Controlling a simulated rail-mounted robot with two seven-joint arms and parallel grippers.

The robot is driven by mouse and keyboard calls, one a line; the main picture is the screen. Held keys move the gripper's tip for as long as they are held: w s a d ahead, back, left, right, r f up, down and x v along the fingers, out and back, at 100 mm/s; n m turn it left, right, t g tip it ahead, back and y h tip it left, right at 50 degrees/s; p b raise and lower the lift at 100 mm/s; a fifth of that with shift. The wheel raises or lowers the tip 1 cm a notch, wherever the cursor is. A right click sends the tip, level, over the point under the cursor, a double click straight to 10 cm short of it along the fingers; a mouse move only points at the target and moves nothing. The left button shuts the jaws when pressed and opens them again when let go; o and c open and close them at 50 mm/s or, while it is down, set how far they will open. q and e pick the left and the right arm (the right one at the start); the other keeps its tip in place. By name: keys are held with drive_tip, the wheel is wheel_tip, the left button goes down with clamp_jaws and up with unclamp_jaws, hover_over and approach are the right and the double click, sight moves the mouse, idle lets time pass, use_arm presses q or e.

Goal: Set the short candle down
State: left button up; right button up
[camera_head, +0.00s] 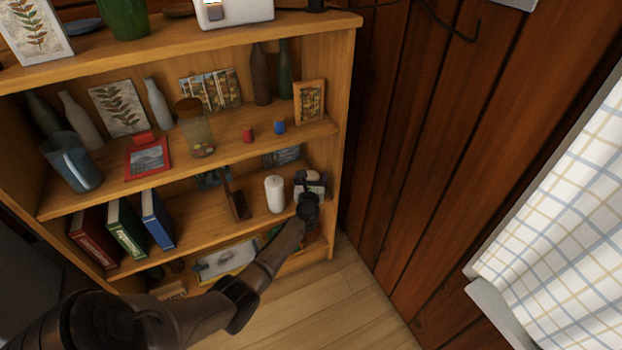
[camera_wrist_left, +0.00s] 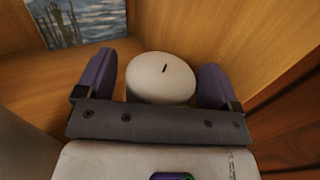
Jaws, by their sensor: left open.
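The short candle (camera_wrist_left: 160,80) is white and round with a dark wick, and in the left wrist view it stands upright on the wooden shelf. My left gripper (camera_wrist_left: 157,82) is open around it, one dark finger on each side. A narrow gap shows at the left finger; at the right finger I cannot tell whether it touches. In the head view my left gripper (camera_head: 309,182) is at the right end of the middle shelf, and the arm and hand largely hide that spot. A taller white candle (camera_head: 274,194) stands just left of it. My right gripper is not in view.
A dark upright bookend-like piece (camera_head: 236,197) and several books (camera_head: 157,219) stand farther left on this shelf. A picture (camera_wrist_left: 78,22) leans behind. The shelf's side wall (camera_head: 341,150) is close on the right. Small red (camera_head: 247,134) and blue (camera_head: 279,127) items sit above.

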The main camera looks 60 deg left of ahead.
use_arm(q)
drive_tip(key=shift+r, duration=0.2)
drive_tip(key=shift+s+d+r+p, duration=0.1)
drive_tip(key=shift+s+d+p, duration=0.1)
drive_tip(key=shift+p, duration=0.25)
drive_tip(key=s+d+r+m+t+h+p, duration=0.1)
drive_tip(key=s+d+m+t+h, duration=0.15)
drive_tip(key=d+m+h, duration=0.6)
drive_tip(key=s+d+m+t+h+p, duration=0.1)
drive_tip(key=s+d+m+h+p, duration=0.2)
drive_tip(key=d+m, duration=0.9)
drive_tip(key=s+d+r+m+t+h, duration=0.1)
drive_tip(key=s+d+m+h, duration=0.35)
drive_tip(key=d+m, duration=0.55)
drive_tip(key=s+d+f+m+g+h, duration=0.25)
drive_tip(key=s+d+m+g, duration=0.45)
drive_tip(key=s+d+m, duration=0.35)
drive_tip(key=s+r+m+g+y, duration=0.1)
drive_tip(key=s+m+g+y, duration=0.3)
drive_tip(key=s, duration=1)
drive_tip(key=m+g, duration=0.1)
drive_tip(key=m, duration=0.2)
drive_tip(key=shift+a, duration=0.4)
